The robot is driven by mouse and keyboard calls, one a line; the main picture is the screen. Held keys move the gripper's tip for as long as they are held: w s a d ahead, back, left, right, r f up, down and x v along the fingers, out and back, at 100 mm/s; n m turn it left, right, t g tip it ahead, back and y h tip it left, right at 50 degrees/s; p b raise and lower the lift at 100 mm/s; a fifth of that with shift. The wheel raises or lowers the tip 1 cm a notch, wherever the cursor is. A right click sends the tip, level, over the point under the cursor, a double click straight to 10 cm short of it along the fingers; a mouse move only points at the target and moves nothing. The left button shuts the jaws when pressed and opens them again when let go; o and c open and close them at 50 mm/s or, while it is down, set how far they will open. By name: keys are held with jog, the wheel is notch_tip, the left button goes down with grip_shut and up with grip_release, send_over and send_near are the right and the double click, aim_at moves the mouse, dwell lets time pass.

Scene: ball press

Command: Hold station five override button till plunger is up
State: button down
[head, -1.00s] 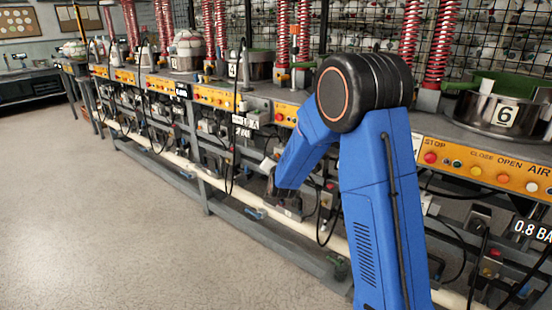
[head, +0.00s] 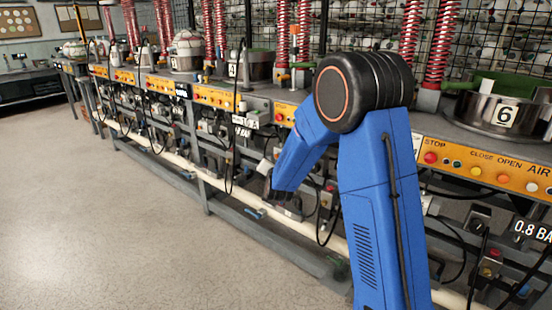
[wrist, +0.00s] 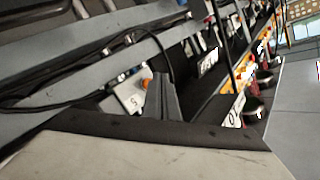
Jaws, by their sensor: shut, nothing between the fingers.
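In the wrist view, a pale box marked 5 (wrist: 128,97) sits among the frame bars, with a small orange button (wrist: 147,84) at its upper right. My gripper (wrist: 160,82) is shut and empty, its fingertips close beside the orange button. I cannot tell whether they touch it. In the head view my blue arm reaches under the bench edge, and the fingertips cannot be made out there. My arm's round black joint hides much of station five. An orange-topped part (head: 294,31) shows between red springs behind it; its height is hard to judge.
Station 6's pot (head: 506,115) stands right of my arm, above an orange control panel (head: 488,170). More panels and pots line the bench to the left. Black cables and a pale pipe (head: 150,146) run below. The floor (head: 100,220) at left is clear.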

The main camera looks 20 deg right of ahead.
jog(key=s+a, duration=0.1)
jog(key=a, duration=0.1)
jog(key=s+a, duration=0.2)
dwell(0.7)
jog(key=s+r+n+g+y, duration=0.3)
jog(key=s+r, duration=0.3)
jog(key=s, duration=0.5)
jog(key=s+d+n+g, duration=0.2)
jog(key=s, duration=1.2)
jog(key=s+d+n+g, duration=0.2)
jog(key=s+d+g, duration=0.1)
jog(key=s, duration=1.2)
jog(key=s+d+n+g, duration=0.2)
jog(key=s+d+g, duration=0.1)
jog(key=s, duration=1.1)
jog(key=shift+s, duration=0.15)
jog(key=shift+f, duration=0.1)
